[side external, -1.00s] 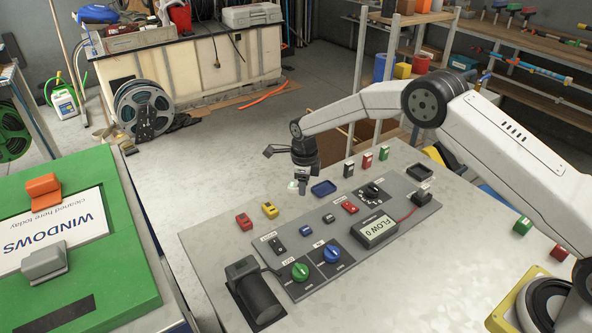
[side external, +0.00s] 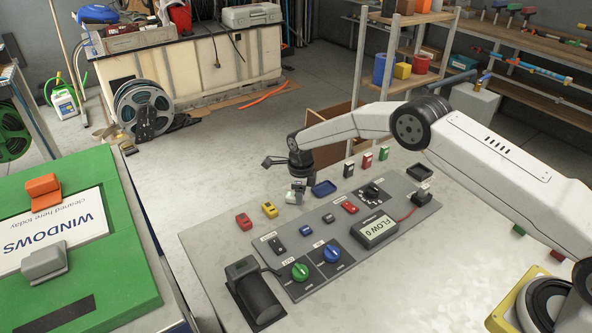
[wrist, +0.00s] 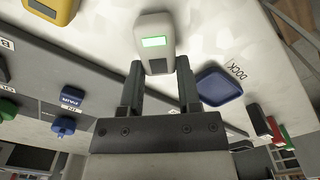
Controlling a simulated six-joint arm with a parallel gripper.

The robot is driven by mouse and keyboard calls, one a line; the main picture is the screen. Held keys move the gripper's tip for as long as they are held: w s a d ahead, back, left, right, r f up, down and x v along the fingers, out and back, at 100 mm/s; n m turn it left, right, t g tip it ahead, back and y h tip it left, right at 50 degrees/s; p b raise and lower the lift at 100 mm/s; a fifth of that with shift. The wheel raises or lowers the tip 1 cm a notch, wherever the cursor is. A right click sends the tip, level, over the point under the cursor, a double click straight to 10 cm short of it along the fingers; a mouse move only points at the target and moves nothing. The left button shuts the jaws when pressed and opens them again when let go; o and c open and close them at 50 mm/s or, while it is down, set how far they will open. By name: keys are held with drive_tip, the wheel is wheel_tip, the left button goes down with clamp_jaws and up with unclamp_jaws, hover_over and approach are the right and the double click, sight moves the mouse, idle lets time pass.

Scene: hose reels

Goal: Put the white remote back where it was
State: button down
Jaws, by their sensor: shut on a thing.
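The white remote (side external: 293,197) has a lit green screen, which shows clearly in the wrist view (wrist: 155,42). My gripper (side external: 298,193) is shut on it, and the wrist view shows the remote between the two fingertips (wrist: 158,70). The remote is low by the table, left of the blue tray in the side view. I cannot tell whether it touches the table. The blue tray (side external: 323,188) looks empty; in the wrist view it lies right of the fingers (wrist: 217,85), with the word DOCK beside it.
A yellow remote (side external: 269,209) and a red remote (side external: 243,221) lie to the left. The grey control panel (side external: 318,262) with knobs, switches and a FLOW display (side external: 374,230) is in front. Several upright coloured blocks (side external: 367,160) stand behind the panel. Bare table (side external: 215,243) lies left.

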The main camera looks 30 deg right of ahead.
drive_tip(key=shift+f, duration=0.1)
drive_tip(key=shift+c, duration=1.5)
unclamp_jaws()
wheel_tip(320, 180, up, 12)
